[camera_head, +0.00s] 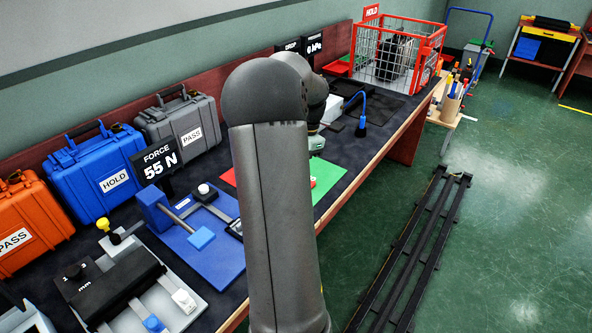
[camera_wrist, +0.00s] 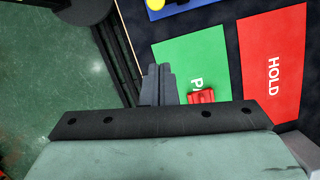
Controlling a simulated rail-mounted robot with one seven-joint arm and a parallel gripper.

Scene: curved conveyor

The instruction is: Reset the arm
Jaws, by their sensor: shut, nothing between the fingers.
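My gripper (camera_wrist: 158,70) shows in the wrist view with its two dark fingers together and nothing between them. It is over the left part of a green mat (camera_wrist: 188,55) marked with a partly hidden word starting "PA". A small red object (camera_wrist: 201,97) lies on that mat, right of the fingers and apart from them; the gripper body partly covers the mat. In the head view my own arm fills the middle and hides the fingers. The green mat (camera_head: 328,180) shows to the right of the arm.
A red HOLD mat (camera_wrist: 272,70) lies beside the green one. Orange (camera_head: 25,225), blue (camera_head: 97,175) and grey (camera_head: 180,128) cases line the bench's back. A blue fixture (camera_head: 215,255) and a force display (camera_head: 158,165) stand left of the arm. A red wire crate (camera_head: 440,45) stands at the far end.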

